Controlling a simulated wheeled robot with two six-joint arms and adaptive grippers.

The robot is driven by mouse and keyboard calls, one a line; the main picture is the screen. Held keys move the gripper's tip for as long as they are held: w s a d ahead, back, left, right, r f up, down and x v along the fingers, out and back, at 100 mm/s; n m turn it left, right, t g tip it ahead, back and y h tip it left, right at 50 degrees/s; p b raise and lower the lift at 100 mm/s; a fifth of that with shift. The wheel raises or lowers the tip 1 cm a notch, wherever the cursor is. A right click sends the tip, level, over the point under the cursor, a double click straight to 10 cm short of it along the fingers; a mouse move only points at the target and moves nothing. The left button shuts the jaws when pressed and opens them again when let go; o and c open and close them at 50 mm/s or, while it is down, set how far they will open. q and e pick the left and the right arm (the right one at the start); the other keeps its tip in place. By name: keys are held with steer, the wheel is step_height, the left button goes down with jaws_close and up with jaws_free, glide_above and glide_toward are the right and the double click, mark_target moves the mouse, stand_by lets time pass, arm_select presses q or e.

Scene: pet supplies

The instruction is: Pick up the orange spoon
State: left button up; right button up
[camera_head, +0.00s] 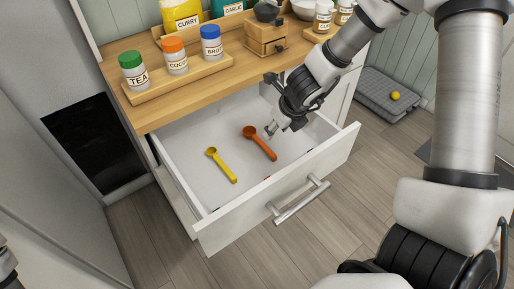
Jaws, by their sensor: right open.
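The orange spoon (262,144) lies on the white floor of the open drawer (195,139), with its round bowl toward the back left and its handle toward the front right. A yellow spoon (221,166) lies to its left in the same drawer. My right gripper (269,132) is over the drawer, just right of the orange spoon's bowl end. It is open and holds nothing. The exact gap between fingertips and spoon is hard to tell. At the lower left edge only a small part of my left arm shows; its gripper is outside the picture.
The drawer front with its metal handle (301,200) stands toward me. Above the drawer, a wooden counter (150,118) carries jars labelled tea (134,73), cocoa and bro, and a small wooden box (265,40). A grey pet mat with a yellow ball (395,96) lies on the floor at right.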

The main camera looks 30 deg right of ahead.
mark_target(267, 148)
steer(key=b+x, duration=0.1)
steer(key=x, duration=0.1)
steer(key=b+x, duration=0.1)
steer(key=x, duration=0.1)
steer(key=shift+s+f, duration=0.15)
steer(key=shift+s, duration=0.3)
steer(key=shift+f+b, duration=0.4)
steer(key=shift+b, duration=0.05)
steer(key=b+x, duration=0.3)
steer(key=x, duration=0.3)
steer(key=shift+w+a+f+b, duration=0.1)
steer(key=shift+w+f+b, duration=0.15)
steer(key=shift+b, duration=0.1)
arm_select(q)
step_height(267, 148, down, 8)
steer(key=shift+w, duration=0.15)
arm_select(e)
steer(key=shift+r, duration=0.15)
steer(key=shift+s, duration=0.1)
jaws_close()
